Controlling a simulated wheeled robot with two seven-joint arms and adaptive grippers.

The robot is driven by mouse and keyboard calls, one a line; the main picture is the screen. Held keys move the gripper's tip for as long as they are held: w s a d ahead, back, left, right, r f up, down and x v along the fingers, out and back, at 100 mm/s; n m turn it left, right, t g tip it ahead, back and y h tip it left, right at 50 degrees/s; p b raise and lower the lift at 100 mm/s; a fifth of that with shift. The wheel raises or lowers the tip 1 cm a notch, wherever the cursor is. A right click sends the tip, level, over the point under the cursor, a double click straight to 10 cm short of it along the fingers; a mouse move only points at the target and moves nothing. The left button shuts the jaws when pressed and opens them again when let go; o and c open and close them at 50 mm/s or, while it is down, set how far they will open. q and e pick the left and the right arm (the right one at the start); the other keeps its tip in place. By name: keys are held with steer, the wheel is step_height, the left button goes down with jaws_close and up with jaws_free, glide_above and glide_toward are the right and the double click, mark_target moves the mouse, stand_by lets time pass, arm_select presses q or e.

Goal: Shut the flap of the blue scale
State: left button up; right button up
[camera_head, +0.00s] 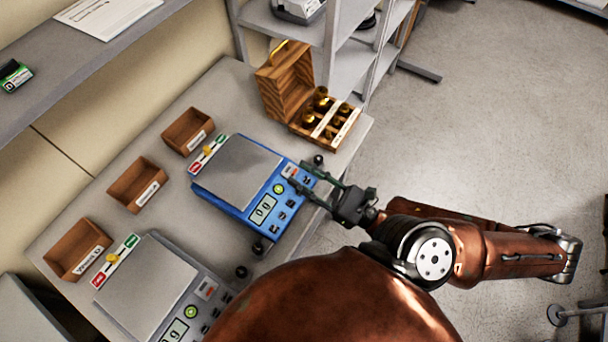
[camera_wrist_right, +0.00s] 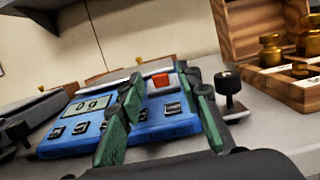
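The blue scale (camera_head: 236,207) stands on the bench with a grey weighing plate (camera_head: 238,172) on top. Its front panel has a display reading 0 g (camera_head: 264,209), a green button and several dark keys. I cannot make out a flap for certain. A red switch (camera_wrist_right: 161,79) on a light panel shows at its right end in the right wrist view. My right gripper (camera_head: 299,173) is open and empty, its fingers over the scale's right front end. In the right wrist view the fingers (camera_wrist_right: 165,97) stand apart with that switch and keys between them. My left gripper is out of view.
A grey scale (camera_head: 150,285) stands at lower left. Three wooden bins (camera_head: 187,131) line the back. An open wooden box with brass weights (camera_head: 282,90) stands beyond the blue scale. A dark knob on a post (camera_wrist_right: 229,85) is close to my right finger.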

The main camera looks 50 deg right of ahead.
steer(key=v, duration=0.5)
steer(key=shift+s+f, duration=0.1)
steer(key=shift+s, duration=0.15)
steer(key=shift+s+a, duration=0.15)
steer(key=shift+a, duration=0.05)
steer(key=shift+s, duration=0.25)
steer(key=shift+s+d+f, duration=0.1)
steer(key=shift+s+d, duration=0.2)
steer(key=shift+s, duration=0.3)
steer(key=shift+d, duration=0.1)
